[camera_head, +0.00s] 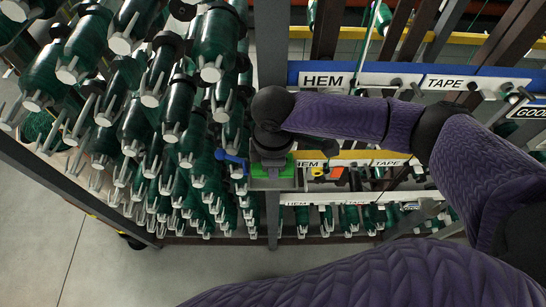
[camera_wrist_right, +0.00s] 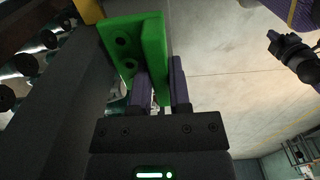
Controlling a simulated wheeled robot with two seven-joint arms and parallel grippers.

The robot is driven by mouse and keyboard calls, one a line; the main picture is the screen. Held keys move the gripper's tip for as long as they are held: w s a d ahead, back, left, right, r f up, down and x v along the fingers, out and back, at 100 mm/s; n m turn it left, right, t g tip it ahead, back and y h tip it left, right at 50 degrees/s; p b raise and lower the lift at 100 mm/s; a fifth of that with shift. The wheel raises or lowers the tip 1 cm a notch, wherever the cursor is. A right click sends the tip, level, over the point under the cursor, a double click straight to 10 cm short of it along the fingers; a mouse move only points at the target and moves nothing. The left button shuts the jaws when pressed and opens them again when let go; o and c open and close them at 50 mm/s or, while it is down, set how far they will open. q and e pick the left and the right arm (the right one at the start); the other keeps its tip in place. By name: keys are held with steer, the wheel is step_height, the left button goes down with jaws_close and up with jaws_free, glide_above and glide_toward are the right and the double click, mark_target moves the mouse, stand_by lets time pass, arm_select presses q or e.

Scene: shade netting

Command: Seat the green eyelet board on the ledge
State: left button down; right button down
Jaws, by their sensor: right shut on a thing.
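The green eyelet board (camera_wrist_right: 153,38) is gripped in my right gripper (camera_wrist_right: 161,82). It is an angled piece with two dark holes in its face, and the purple-sided fingers close on its lower part. In the head view, the green board (camera_head: 290,166) shows at the right gripper (camera_head: 271,160), partly covered by the dark wrist. A grey ledge (camera_head: 285,184) shows just below the green; I cannot tell whether they touch. A dark gripper-like part (camera_wrist_right: 292,55) near a purple sleeve at the upper right of the wrist view may be my left gripper; its finger state is unclear.
A grey upright post (camera_head: 272,45) stands at the gripper. Racks of dark green spools (camera_head: 215,45) crowd the left. A blue lever (camera_head: 232,160) sits close left of the gripper. A blue-edged labelled rail (camera_head: 325,80) runs right. Open floor (camera_head: 40,220) lies lower left.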

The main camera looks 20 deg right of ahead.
steer(key=shift+f, duration=0.7)
steer(key=shift+r, duration=0.1)
steer(key=shift+p, duration=0.35)
stand_by(0.4)
steer(key=shift+p, duration=0.45)
